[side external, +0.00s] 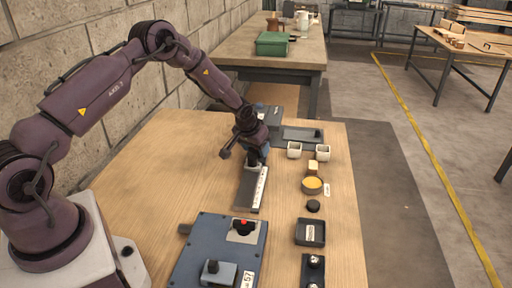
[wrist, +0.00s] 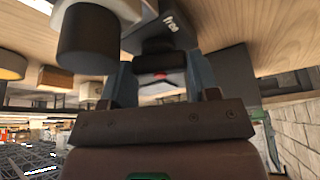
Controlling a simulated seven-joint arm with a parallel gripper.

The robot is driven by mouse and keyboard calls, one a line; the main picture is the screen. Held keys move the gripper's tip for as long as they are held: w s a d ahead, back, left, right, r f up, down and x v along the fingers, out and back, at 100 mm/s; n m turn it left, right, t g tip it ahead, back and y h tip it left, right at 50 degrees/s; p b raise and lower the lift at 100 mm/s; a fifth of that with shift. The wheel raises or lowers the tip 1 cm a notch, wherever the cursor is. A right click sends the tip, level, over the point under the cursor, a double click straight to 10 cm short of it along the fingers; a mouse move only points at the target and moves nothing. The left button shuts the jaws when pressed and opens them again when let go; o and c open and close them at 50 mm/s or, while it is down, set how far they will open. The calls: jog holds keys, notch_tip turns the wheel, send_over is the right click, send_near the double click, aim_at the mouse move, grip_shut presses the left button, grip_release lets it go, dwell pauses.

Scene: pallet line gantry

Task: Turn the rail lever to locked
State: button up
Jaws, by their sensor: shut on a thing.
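The rail (side external: 246,190), a dark flat plate with a white marked strip along its right edge, lies on the wooden table in the side view. My gripper (side external: 257,161) is low over the rail's far end and hides most of the lever there. In the wrist view my gripper (wrist: 160,88) has its two fingers on either side of a dark lever handle (wrist: 158,64) and is shut on it. Beyond the handle is a dark block with small white lettering (wrist: 170,22). The lever's exact angle cannot be told.
A blue box (side external: 215,255) with a red button and a black knob stands in front of the rail. White cups (side external: 294,150), a round yellow-topped dish (side external: 312,185) and black boxes (side external: 310,232) line the right side. A grey tray (side external: 300,135) is behind. The table's left is clear.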

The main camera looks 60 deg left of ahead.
jog(key=m+h, duration=0.1)
jog(key=m, duration=0.2)
jog(key=m+h, duration=0.1)
jog(key=m, duration=0.2)
jog(key=shift+a+h, duration=0.1)
jog(key=shift+h, duration=0.2)
jog(key=m+h, duration=0.1)
jog(key=m, duration=0.2)
jog(key=m+g+h, duration=0.1)
jog(key=m, duration=0.3)
dwell(0.3)
jog(key=o, duration=0.9)
jog(key=v, duration=0.8)
jog(key=shift+a, duration=0.2)
